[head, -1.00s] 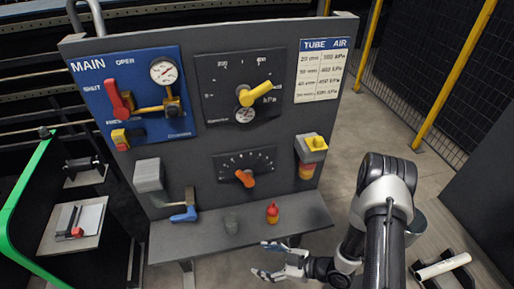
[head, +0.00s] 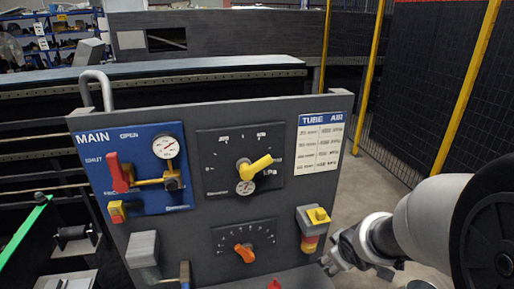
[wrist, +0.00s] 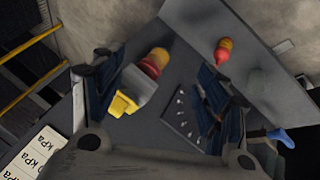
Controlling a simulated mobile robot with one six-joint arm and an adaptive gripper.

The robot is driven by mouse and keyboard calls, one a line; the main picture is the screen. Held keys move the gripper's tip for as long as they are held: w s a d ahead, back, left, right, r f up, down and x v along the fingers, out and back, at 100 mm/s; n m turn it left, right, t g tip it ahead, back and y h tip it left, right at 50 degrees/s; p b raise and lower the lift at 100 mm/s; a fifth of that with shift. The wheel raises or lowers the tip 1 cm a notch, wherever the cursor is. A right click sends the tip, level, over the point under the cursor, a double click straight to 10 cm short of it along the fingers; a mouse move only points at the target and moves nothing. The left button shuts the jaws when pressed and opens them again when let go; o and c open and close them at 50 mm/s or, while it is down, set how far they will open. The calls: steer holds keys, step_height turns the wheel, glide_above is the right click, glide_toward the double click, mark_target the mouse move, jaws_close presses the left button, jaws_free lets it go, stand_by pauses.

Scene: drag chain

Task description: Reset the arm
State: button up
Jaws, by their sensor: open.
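My gripper (head: 335,268) is low at the right of the control panel (head: 200,110) in the head view, close to the panel's right edge. In the wrist view its two fingers are spread apart with nothing held between them (wrist: 157,85). The yellow-topped grey box (head: 313,217) with a red and yellow cylinder under it is on the panel just left of my gripper in the head view. The same box shows between my fingers in the wrist view (wrist: 130,92); I cannot tell how far away it is.
The panel carries a red lever (head: 118,173), a yellow lever (head: 256,166) and an orange knob (head: 245,252). In the wrist view a small red and yellow object (wrist: 222,50) and a blue-handled tool (wrist: 281,137) lie by the shelf. Yellow posts (head: 466,85) and fencing stand right.

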steer(key=s+a+r+m, duration=0.1)
steer(key=s+r+m, duration=0.3)
steer(key=s+r, duration=0.5)
steer(key=s+a+r+m+g, duration=0.1)
steer(key=s+a, duration=0.2)
steer(key=s, duration=0.4)
steer(key=s+a+r+m+y, duration=0.1)
steer(key=s+a+r+m, duration=0.1)
steer(key=s, duration=0.5)
steer(key=shift+s+a+g, duration=0.25)
steer(key=shift+a+g, duration=0.15)
steer(key=shift+a, duration=0.15)
steer(key=shift+r, duration=0.1)
